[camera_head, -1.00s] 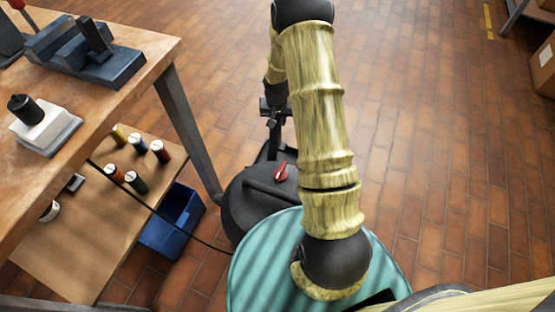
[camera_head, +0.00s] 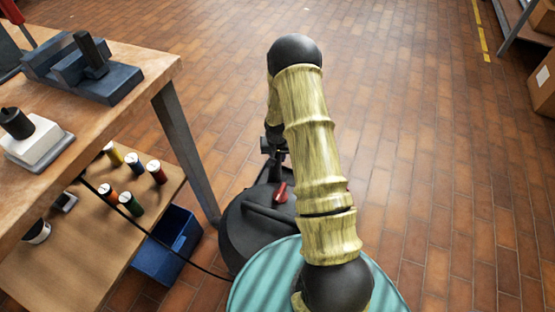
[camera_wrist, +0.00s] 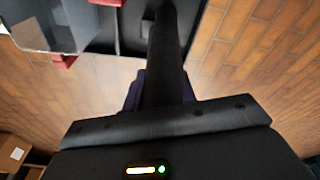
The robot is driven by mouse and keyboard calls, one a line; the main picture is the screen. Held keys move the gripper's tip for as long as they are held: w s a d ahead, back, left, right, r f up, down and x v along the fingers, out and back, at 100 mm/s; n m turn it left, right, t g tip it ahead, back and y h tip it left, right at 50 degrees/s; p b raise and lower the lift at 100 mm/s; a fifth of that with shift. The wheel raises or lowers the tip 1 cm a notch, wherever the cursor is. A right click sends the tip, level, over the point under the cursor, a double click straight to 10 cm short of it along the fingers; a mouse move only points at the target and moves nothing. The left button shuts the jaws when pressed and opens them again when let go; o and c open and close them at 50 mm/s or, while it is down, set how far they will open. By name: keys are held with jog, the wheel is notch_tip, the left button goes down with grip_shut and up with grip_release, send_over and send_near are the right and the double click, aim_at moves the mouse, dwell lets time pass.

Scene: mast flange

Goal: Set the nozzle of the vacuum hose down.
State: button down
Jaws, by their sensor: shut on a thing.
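The black vacuum (camera_head: 245,232) with a red switch (camera_head: 281,192) stands on the floor at centre, partly behind my arm. In the wrist view a thick black tube, the nozzle of the vacuum hose (camera_wrist: 168,45), runs from the top edge down between my fingers. My gripper (camera_wrist: 162,88) is shut on it. In the head view my gripper (camera_head: 273,150) is small, above the vacuum's far side and partly hidden by my arm. The nozzle's far end is outside the wrist view, and I cannot tell whether it touches anything.
A wooden workbench (camera_head: 130,85) with a vise (camera_head: 85,65) stands at left. A blue bin (camera_head: 170,245) sits beside the shelf. A cable (camera_head: 150,235) runs to the vacuum.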

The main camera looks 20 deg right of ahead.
jog(key=shift+f, duration=0.65)
jog(key=c, duration=1.1)
grip_release()
jog(key=r+p, duration=0.1)
jog(key=r, duration=0.3)
jog(key=s+r+p, duration=0.1)
jog(key=r+p, duration=0.1)
jog(key=r, duration=0.2)
jog(key=r+p, duration=0.1)
jog(key=r, duration=0.3)
jog(key=shift+s+a, duration=0.3)
